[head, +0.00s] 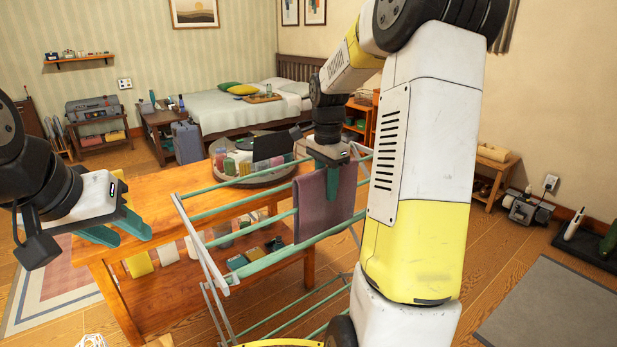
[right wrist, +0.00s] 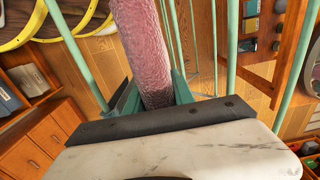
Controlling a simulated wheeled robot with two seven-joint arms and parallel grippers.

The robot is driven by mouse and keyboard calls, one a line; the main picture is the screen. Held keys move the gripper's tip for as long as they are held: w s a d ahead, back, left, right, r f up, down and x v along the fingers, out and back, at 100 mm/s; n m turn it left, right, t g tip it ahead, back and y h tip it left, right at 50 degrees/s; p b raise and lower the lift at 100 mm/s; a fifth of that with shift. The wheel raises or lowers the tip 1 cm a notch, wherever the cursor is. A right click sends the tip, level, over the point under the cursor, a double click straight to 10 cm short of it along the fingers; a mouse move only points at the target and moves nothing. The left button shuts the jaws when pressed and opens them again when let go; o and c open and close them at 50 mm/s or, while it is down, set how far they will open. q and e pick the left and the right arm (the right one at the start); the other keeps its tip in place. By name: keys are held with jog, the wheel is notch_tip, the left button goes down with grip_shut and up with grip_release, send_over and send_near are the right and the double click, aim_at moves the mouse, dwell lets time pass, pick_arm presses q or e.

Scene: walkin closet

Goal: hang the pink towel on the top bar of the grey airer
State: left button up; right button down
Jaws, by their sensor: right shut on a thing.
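The pink towel (head: 318,208) hangs down in folds among the airer's upper bars in the head view. My right gripper (head: 336,180) is shut on its upper part. In the right wrist view the towel (right wrist: 143,45) runs between the two green fingers. The grey airer (head: 198,252) has grey end frames and green bars (head: 285,257). The towel's lower part is close to the front upper bar; I cannot tell whether it rests over a bar. My left gripper (head: 118,232) is open and empty, left of the airer, over the wooden table's left end.
A wooden table (head: 150,290) stands right behind the airer, with a round tray (head: 283,174) of items on top and goods on its lower shelf. A bed (head: 215,108) is farther back.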

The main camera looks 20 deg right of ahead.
aim_at(325, 209)
jog(key=shift+f, duration=3.45)
jog(key=c, duration=1)
grip_release()
